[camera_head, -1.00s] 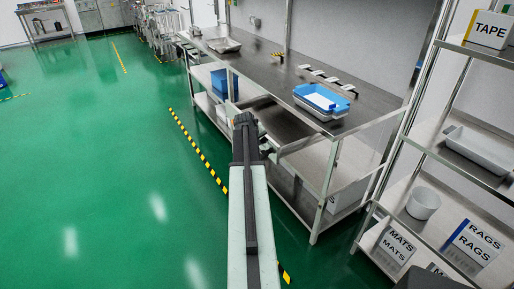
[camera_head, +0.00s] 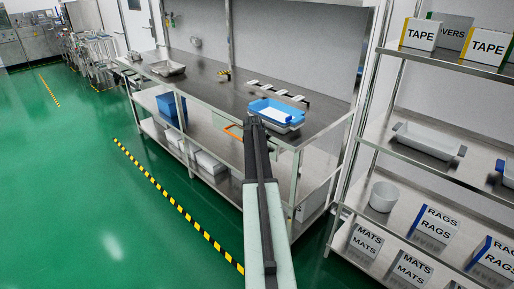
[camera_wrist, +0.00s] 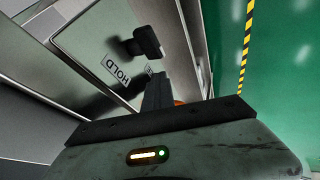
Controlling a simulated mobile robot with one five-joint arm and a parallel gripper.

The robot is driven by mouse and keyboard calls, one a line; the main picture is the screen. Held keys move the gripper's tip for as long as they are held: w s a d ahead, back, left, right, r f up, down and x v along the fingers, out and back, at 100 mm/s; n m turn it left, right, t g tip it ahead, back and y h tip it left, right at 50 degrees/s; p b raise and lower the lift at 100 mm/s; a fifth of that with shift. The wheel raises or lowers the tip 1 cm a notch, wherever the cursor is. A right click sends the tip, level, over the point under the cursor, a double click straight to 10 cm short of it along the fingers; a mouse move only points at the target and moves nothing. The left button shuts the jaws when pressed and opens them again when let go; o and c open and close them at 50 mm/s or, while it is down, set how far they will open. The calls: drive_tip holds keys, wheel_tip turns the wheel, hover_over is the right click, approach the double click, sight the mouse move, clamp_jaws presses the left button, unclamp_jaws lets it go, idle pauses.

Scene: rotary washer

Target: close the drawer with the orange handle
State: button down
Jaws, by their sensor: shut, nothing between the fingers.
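The orange handle (camera_head: 234,128) shows just below the front edge of the steel workbench (camera_head: 215,98), left of my arm. My arm hides much of the drawer front, so I cannot tell how far out the drawer is. A small orange patch (camera_wrist: 178,102) also shows in the wrist view, beside my gripper. My gripper (camera_head: 254,122) is shut and empty, close to the handle's right in the head view. In the wrist view, my gripper (camera_wrist: 157,90) points toward a grey panel with a HOLD label (camera_wrist: 117,72); contact is unclear.
A blue tray (camera_head: 277,113) stands on the bench beyond my gripper. A blue bin (camera_head: 171,108) is on the lower shelf. A rack with a grey tray (camera_head: 428,142) and boxes stands at right. Green floor (camera_head: 90,190) is clear at left.

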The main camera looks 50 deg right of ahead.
drive_tip(key=shift+w+d+r, duration=0.2)
drive_tip(key=shift+d, duration=0.25)
drive_tip(key=s+a+r+p, duration=0.3)
drive_tip(key=a+r+p, duration=0.4)
drive_tip(key=a, duration=0.3)
drive_tip(key=shift+r+p, duration=0.3)
drive_tip(key=shift+p, duration=0.3)
drive_tip(key=shift+s, duration=0.1)
